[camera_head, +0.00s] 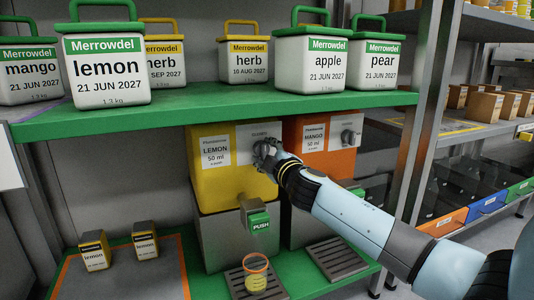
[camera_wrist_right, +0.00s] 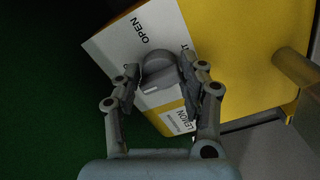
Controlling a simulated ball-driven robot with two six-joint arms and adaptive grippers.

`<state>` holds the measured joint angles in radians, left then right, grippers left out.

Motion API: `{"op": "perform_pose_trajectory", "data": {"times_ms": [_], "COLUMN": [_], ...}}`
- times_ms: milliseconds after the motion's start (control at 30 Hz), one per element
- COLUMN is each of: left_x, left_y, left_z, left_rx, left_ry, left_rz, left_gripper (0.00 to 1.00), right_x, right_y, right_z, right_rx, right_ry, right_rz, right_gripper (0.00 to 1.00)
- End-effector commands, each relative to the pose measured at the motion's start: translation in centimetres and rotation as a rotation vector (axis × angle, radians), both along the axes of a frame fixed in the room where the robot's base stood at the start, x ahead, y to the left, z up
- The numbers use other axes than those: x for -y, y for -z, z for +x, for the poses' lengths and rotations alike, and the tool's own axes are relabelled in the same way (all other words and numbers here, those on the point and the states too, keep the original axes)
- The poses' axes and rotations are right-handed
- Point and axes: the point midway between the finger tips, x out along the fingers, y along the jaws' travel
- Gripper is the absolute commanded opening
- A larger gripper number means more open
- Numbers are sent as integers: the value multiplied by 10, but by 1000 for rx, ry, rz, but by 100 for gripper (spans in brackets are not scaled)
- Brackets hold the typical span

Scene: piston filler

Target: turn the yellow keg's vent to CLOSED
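The yellow keg (camera_head: 222,188), labelled LEMON 50 ml, stands under the green shelf. It also shows in the right wrist view (camera_wrist_right: 245,60). Its grey vent knob (camera_wrist_right: 158,70) sits on a white plate (camera_wrist_right: 110,48); the word OPEN is readable on it, other lettering is partly hidden. My right gripper (camera_head: 266,152) is at the knob. In the right wrist view its two fingers (camera_wrist_right: 158,85) flank the knob closely, one on each side; firm contact cannot be made out. In the head view the hand hides most of the knob. My left gripper is not in view.
An orange MANGO keg (camera_head: 329,152) with its own knob (camera_head: 348,138) stands close to the right. Below are a green PUSH spout (camera_head: 259,221) and a yellow cup (camera_head: 256,274) on a drip grate. Labelled tubs, including lemon (camera_head: 104,68), line the shelf above.

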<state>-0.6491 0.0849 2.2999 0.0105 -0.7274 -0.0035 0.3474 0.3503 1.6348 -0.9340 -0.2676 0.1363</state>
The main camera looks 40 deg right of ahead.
Motion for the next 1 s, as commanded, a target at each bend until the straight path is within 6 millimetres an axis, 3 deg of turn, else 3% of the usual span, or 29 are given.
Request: {"op": "perform_pose_trajectory", "data": {"times_ms": [33, 167, 533, 1000], "left_x": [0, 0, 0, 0], "left_y": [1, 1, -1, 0], "left_z": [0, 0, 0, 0], "left_rx": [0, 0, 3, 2], "left_ry": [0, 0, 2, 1], "left_rz": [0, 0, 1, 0], "left_gripper": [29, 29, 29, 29], "right_x": [-2, -1, -2, -25], "right_y": [7, 6, 3, 4], "right_z": [-2, -1, -7, -98], "right_rx": [-10, -8, -4, -7], "right_ry": [-3, -1, 0, -3], "right_rz": [5, 4, 1, 2], "right_gripper": [47, 64, 64, 64]}}
